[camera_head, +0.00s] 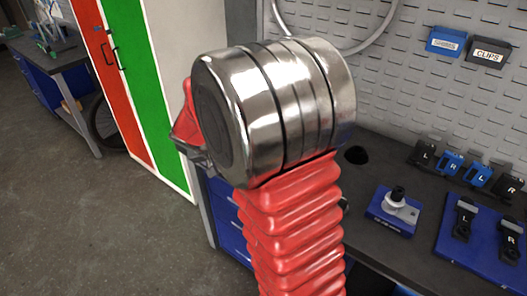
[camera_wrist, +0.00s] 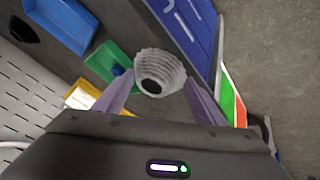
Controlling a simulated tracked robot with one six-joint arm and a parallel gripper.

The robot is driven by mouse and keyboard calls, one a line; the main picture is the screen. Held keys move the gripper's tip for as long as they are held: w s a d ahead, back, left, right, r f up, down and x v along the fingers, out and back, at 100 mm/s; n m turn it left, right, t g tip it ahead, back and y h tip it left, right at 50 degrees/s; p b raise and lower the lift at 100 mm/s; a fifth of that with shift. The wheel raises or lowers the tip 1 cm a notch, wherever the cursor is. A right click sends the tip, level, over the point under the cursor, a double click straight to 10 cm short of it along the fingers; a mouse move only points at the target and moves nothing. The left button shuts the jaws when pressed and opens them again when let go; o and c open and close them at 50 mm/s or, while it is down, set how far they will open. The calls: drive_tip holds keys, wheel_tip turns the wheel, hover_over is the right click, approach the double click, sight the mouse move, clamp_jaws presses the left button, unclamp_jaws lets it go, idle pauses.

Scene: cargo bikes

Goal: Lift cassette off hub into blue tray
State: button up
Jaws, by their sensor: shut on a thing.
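The cassette (camera_wrist: 160,72), a grey ribbed stack of sprockets with a dark centre hole, is in the wrist view between the two fingers of my gripper (camera_wrist: 158,100). My gripper is shut on it. The cassette appears clear of a green block with a blue knob (camera_wrist: 108,64), just to its left; I cannot tell if this block is the hub's stand. A blue tray (camera_wrist: 62,24) lies on the dark bench at upper left. In the head view, my arm hides the cassette and tray.
A yellow and white item (camera_wrist: 84,96) lies left of my gripper. Blue drawers (camera_wrist: 184,28) are past the bench edge. In the head view, a blue fixture (camera_head: 391,212) and a blue board with black parts (camera_head: 486,252) occupy the bench's right side. A pegboard (camera_head: 400,90) stands behind.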

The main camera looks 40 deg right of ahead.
drive_tip(key=w+a+f+n+t+y, duration=0.1)
drive_tip(key=w+a+f+n, duration=0.1)
drive_tip(key=a, duration=0.7)
drive_tip(key=w+a+f+n+t+y, duration=0.1)
drive_tip(key=w+a+f+n, duration=0.1)
drive_tip(key=a, duration=0.8)
drive_tip(key=shift+a+n, duration=0.25)
drive_tip(key=shift+n, duration=0.65)
